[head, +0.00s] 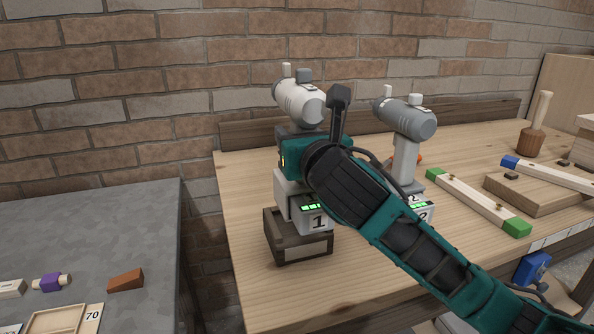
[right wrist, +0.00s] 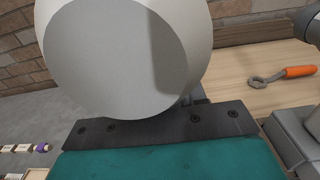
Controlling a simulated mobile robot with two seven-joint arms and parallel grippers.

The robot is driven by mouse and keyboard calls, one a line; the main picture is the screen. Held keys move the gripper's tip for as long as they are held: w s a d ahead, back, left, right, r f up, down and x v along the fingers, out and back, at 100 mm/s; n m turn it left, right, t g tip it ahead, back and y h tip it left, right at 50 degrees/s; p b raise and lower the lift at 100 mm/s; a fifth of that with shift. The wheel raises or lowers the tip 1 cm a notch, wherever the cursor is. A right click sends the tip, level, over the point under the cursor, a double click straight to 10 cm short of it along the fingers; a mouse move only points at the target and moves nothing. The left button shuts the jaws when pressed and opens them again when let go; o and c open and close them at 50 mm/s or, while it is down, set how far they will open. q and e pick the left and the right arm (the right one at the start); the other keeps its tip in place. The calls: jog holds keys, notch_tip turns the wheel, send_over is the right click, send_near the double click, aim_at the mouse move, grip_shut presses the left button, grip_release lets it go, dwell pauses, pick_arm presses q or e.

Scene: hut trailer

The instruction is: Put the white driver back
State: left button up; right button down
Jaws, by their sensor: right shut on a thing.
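The white driver (head: 300,103) is upright, its body above my right gripper (head: 296,150). My right gripper is shut on its handle, which the gripper and arm mostly hide. Its round end fills much of the right wrist view (right wrist: 115,60). Below it is a pale dock with the number 1 (head: 318,222) and green lights, above a dark wooden box (head: 285,250). I cannot tell whether the driver's foot touches the dock. A grey driver (head: 405,118) stands upright to the right, by a dock marked 2 (head: 422,214). My left gripper is out of view.
An orange-handled wrench (right wrist: 285,77) lies on the wooden bench (head: 250,180) behind. To the right are a green-ended bar (head: 475,200), a wooden board (head: 540,203) and a mallet (head: 533,135). A grey table (head: 100,240) with small blocks stands left, across a gap.

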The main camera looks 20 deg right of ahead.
jog(key=shift+f+b, duration=0.8)
jog(key=shift+f, duration=1.5)
jog(key=c, duration=1.1)
grip_release()
jog(key=shift+f, duration=0.15)
jog(key=o, duration=0.5)
jog(key=shift+c, duration=0.2)
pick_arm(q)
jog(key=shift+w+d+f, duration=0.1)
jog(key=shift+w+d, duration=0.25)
pick_arm(e)
jog(key=shift+s, duration=0.1)
